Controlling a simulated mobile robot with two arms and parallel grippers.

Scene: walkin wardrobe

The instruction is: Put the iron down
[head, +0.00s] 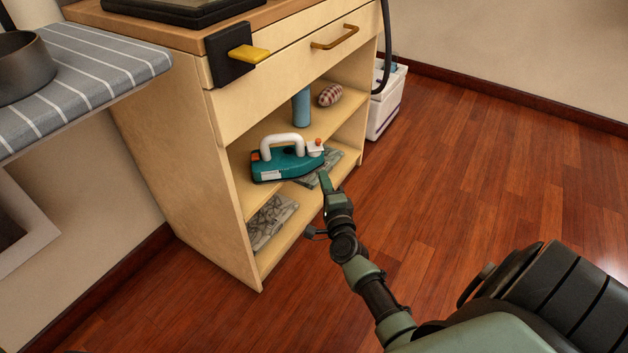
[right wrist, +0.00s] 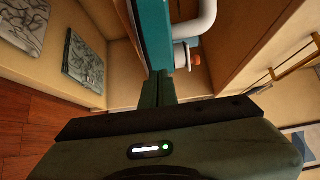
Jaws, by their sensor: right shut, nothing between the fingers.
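The teal iron (head: 288,168) with a white handle is at the middle shelf (head: 240,165) of the wooden cabinet. It looks to lie flat there, its nose pointing right; its underside contact is hidden. In the right wrist view the iron (right wrist: 154,35) is just beyond the fingertips. My right gripper (head: 325,180) is shut and empty, its tips close to the iron's nose; I cannot tell whether they touch it. In the right wrist view the gripper's fingers (right wrist: 158,88) are together. My left gripper is not in view.
A patterned grey folded item (head: 273,221) lies on the bottom shelf. A blue cylinder (head: 301,107) and a checkered rounded object (head: 330,95) stand farther in. The striped ironing board (head: 85,75) is at left. The wooden floor (head: 480,160) at right is clear.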

